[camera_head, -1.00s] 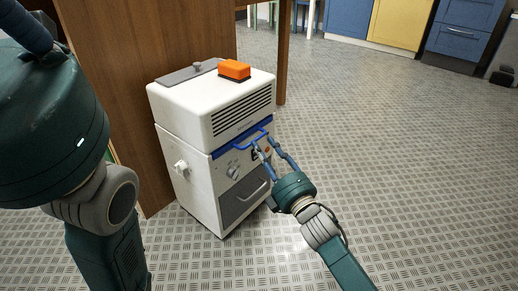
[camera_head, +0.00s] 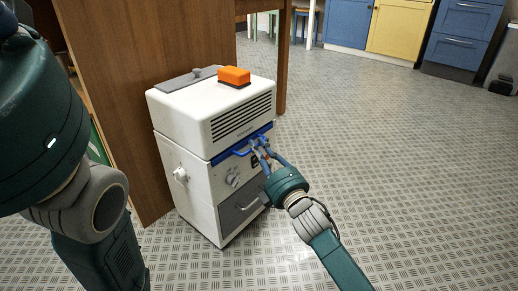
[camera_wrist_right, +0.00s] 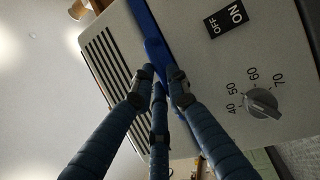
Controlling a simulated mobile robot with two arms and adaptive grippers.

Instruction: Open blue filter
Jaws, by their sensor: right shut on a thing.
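The blue filter (camera_head: 228,154) is a narrow blue strip with a loop handle, set across the front of a white machine (camera_head: 195,125) below its black vent slots. In the right wrist view the blue filter (camera_wrist_right: 143,18) runs along the panel. My right gripper (camera_head: 259,148) is shut on the filter's handle near its right part. In the wrist view the blue fingers of my right gripper (camera_wrist_right: 160,85) close around the handle and partly hide it. The filter looks in place in the machine. My left arm shows at the left edge, but its gripper is out of view.
An orange and black sponge-like block (camera_head: 235,76) and a grey lid (camera_head: 187,79) rest on the machine. A wooden panel (camera_head: 140,60) stands close behind it. A dial (camera_wrist_right: 262,104) and ON/OFF switch (camera_wrist_right: 226,19) sit below the filter. The metal floor at right is clear.

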